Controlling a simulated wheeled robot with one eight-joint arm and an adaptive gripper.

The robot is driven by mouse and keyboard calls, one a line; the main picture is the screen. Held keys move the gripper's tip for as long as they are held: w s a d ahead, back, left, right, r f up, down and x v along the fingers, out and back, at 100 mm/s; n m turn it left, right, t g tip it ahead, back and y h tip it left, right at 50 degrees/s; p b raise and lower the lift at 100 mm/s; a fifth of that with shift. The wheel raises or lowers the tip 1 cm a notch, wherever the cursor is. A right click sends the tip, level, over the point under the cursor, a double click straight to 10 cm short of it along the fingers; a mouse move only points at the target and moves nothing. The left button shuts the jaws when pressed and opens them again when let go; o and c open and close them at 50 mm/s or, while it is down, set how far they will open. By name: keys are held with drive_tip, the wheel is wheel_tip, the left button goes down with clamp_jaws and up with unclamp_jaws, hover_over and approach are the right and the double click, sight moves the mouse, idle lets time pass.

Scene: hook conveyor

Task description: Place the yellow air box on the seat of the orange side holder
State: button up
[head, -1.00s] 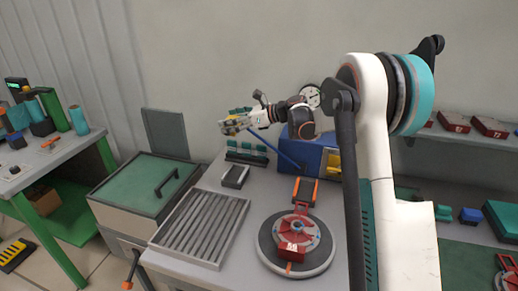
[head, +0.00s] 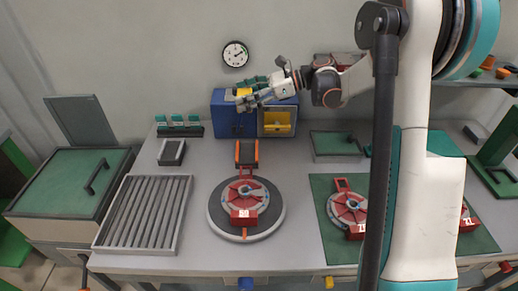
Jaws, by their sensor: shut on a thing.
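My gripper (head: 246,97) is shut on the yellow air box (head: 243,92), held in the air in front of the blue cabinet. Only a small yellow part of the box shows between the fingers. The orange side holder (head: 237,152), with a dark inside, stands at the back of a red round fixture (head: 247,196) marked 59 on the dark turntable (head: 216,221). The gripper appears above and behind the holder, apart from it. The holder's seat shows no box on it.
The blue cabinet (head: 225,122) with a yellow opening (head: 277,123) stands behind. A grooved tray (head: 142,214) and a small grey tray (head: 172,152) lie left. A green mat (head: 322,188) with more red fixtures (head: 350,207) lies right. My arm hides part of the right side.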

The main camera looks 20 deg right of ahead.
wheel_tip(320, 180, down, 20)
drive_tip(key=b, duration=0.5)
drive_tip(key=shift+r+b, duration=0.15)
drive_tip(key=shift+b, duration=0.2)
drive_tip(key=shift+f, duration=0.2)
drive_tip(key=o, duration=0.9)
drive_tip(key=shift+o, duration=0.2)
drive_tip(key=shift+r, duration=0.1)
drive_tip(key=shift+r, duration=0.25)
drive_tip(key=p+v, duration=0.3)
drive_tip(key=v, duration=0.9)
drive_tip(key=shift+f, duration=0.15)
